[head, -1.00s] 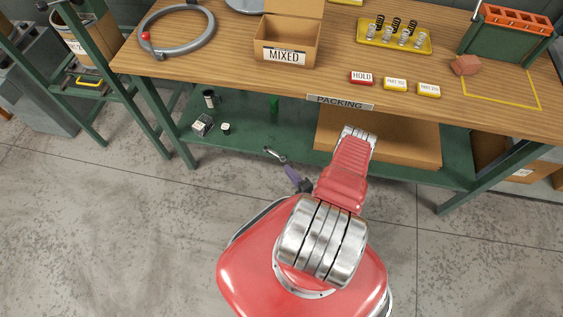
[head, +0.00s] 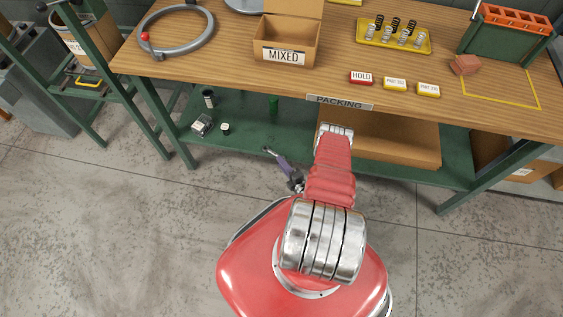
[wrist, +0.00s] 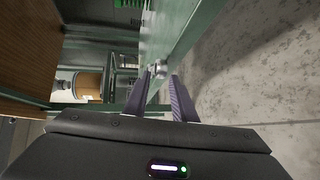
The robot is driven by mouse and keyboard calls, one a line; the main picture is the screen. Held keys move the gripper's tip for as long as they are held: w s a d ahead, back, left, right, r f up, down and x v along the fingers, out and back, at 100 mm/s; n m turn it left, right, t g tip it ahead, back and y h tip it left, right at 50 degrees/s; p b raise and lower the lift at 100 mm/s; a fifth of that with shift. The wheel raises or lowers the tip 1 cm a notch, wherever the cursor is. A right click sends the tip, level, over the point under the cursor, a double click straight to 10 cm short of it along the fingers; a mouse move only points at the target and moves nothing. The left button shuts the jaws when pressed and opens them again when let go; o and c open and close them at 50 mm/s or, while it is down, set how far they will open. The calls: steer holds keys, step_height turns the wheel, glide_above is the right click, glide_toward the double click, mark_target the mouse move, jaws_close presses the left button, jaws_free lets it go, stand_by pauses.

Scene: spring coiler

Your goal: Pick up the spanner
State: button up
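The spanner (head: 268,151) shows as a small silver end at the front edge of the green lower shelf, under the bench. Most of it is hidden behind my gripper's fingers in the head view. My gripper (head: 278,159) reaches in from the front, its purple-grey fingers close to the spanner. In the wrist view, the two fingers of my gripper (wrist: 161,76) stand apart with a gap. The silver spanner end (wrist: 158,68) lies in line with that gap, at or just beyond the fingertips. I cannot tell whether either finger touches it.
The lower shelf (head: 240,135) runs under the wooden bench top (head: 220,60), with little height between. The floor in front is clear.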

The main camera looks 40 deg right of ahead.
steer(key=shift+f, duration=0.1)
jaws_close()
stand_by(0.5)
steer(key=shift+r, duration=1.3)
steer(key=shift+s, duration=0.15)
steer(key=r+v, duration=0.2)
steer(key=v, duration=1.2)
steer(key=shift+r, duration=0.15)
